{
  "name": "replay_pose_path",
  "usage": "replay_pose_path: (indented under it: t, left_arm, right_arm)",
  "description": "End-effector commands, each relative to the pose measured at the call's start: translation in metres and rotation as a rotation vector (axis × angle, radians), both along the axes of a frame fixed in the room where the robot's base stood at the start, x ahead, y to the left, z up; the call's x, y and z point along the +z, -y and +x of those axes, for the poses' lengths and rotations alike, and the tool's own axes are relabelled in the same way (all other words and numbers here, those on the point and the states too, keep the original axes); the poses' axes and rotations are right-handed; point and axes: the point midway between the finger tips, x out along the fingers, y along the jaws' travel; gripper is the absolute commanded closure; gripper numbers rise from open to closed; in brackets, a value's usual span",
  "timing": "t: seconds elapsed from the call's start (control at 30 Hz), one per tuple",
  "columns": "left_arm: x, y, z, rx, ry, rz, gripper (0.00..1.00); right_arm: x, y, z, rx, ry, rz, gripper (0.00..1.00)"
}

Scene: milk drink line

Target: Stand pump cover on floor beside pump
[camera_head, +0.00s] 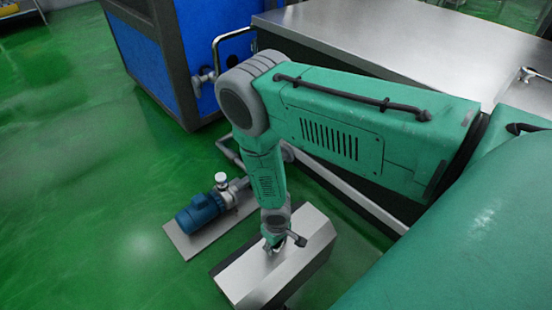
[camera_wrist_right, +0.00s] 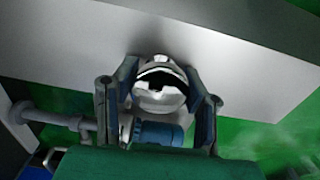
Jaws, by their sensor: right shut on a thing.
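The pump cover (camera_head: 270,270) is a silver metal box-like hood at the lower middle of the head view, to the right of the pump. My right gripper (camera_head: 275,246) is at its top and shut on its handle. The handle, a shiny rounded metal part (camera_wrist_right: 160,88), sits between the fingers in the right wrist view. The blue pump (camera_head: 201,212) stands uncovered on a grey base plate (camera_head: 180,240). Part of the pump also shows in the right wrist view (camera_wrist_right: 165,134). I cannot tell whether the cover touches the floor. My left gripper is not in view.
A blue machine (camera_head: 205,90) stands behind the pump. A steel table or tank (camera_head: 340,40) fills the upper right, with pipework (camera_head: 230,152) running beside it to the pump. The green floor (camera_head: 70,190) on the left is clear.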

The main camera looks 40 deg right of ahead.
Motion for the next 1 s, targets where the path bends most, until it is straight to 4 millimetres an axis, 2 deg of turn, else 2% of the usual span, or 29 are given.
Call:
replay_pose_path:
  t: [0.23, 0.27, 0.3, 0.67, 0.77, 1.0]
  left_arm:
    - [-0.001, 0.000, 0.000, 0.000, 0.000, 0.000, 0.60]
    - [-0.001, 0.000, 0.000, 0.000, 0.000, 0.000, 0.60]
    - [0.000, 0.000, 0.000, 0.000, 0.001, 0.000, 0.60]
    - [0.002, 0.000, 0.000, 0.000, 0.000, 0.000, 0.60]
    - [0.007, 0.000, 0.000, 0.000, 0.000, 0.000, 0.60]
    - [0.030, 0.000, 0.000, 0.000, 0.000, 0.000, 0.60]
  right_arm:
    - [-0.001, 0.000, 0.001, 0.000, 0.001, 0.000, 1.00]
    - [-0.001, 0.000, 0.000, 0.000, 0.000, 0.000, 0.55]
    - [-0.001, 0.000, 0.000, 0.000, -0.001, 0.000, 0.41]
    - [0.002, 0.000, 0.000, 0.000, -0.001, 0.000, 0.41]
    - [0.013, 0.000, 0.000, 0.000, 0.000, 0.000, 0.41]
    - [0.064, -0.001, 0.000, 0.000, 0.000, 0.000, 0.41]
